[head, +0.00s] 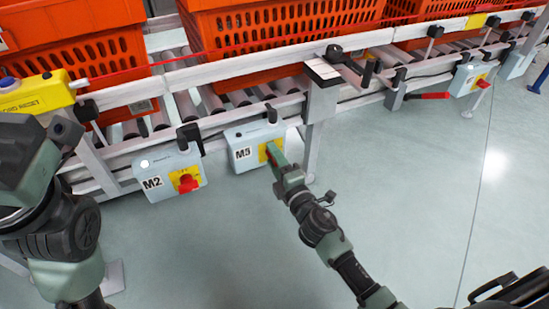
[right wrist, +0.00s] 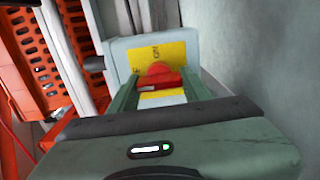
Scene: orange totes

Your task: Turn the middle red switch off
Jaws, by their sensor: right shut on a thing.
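The middle red switch (right wrist: 160,77) is a red rotary knob on a yellow plate, on the front of a pale grey box (head: 243,158) whose label looks like M3 or M5. The box hangs from the conveyor frame. My right gripper (head: 271,153) reaches the knob from the front; in the right wrist view its two green fingers (right wrist: 158,88) sit on either side of the knob, shut on it. In the head view the fingers mostly cover the knob. My left arm shows at the left edge, but its fingers cannot be seen.
A box marked M2 (head: 160,187) with a red knob (head: 187,184) hangs to the left. Another switch box (head: 466,79) hangs farther right. Orange totes (head: 270,35) stand on the roller conveyor behind. A frame post (head: 319,115) stands just right of the middle box. The floor in front is clear.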

